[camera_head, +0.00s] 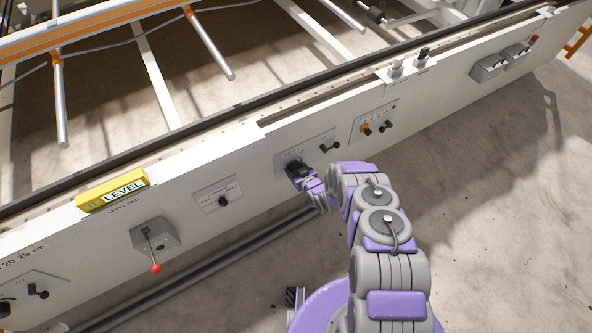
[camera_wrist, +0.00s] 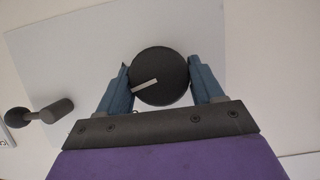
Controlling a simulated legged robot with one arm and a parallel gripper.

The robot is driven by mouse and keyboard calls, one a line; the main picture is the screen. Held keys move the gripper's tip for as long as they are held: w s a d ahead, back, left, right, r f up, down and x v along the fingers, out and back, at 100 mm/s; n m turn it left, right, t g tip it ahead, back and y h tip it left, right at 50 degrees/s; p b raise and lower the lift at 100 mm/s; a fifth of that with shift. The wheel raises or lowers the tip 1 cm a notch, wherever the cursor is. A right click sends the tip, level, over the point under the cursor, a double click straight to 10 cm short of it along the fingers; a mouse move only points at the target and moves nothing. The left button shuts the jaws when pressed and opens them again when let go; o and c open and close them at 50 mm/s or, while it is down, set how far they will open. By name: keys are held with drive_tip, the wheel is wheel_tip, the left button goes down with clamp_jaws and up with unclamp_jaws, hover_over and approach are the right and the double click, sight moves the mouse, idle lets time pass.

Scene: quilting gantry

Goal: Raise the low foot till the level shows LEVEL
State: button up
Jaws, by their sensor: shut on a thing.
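A yellow level (camera_head: 113,190) sits on the top edge of the white beam at the left, and its white window reads LEVEL. "LEVEL PAD" is printed below it on the beam. My gripper (camera_head: 299,173) is at a control plate (camera_head: 318,143) on the beam's face, right of the level. In the wrist view my gripper (camera_wrist: 160,80) is shut on a round black knob (camera_wrist: 168,66), one blue finger on each side. The knob's white pointer line points left and slightly down. The low foot cannot be made out.
A small black lever (camera_head: 329,147) is on the same plate and shows in the wrist view (camera_wrist: 48,114). A selector plate (camera_head: 222,199) and a red-tipped lever (camera_head: 155,267) are to the left. An orange-knobbed plate (camera_head: 366,129) is to the right. The concrete floor at right is clear.

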drive_tip(key=shift+m+y+b, duration=0.3)
drive_tip(key=shift+m, duration=0.1)
drive_tip(key=o, duration=1)
drive_tip(key=shift+c, duration=0.2)
drive_tip(key=shift+d, duration=0.1)
drive_tip(key=p+v, duration=0.4)
drive_tip(key=v, duration=1.3)
drive_tip(key=shift+r, duration=0.2)
drive_tip(key=shift+d, duration=0.1)
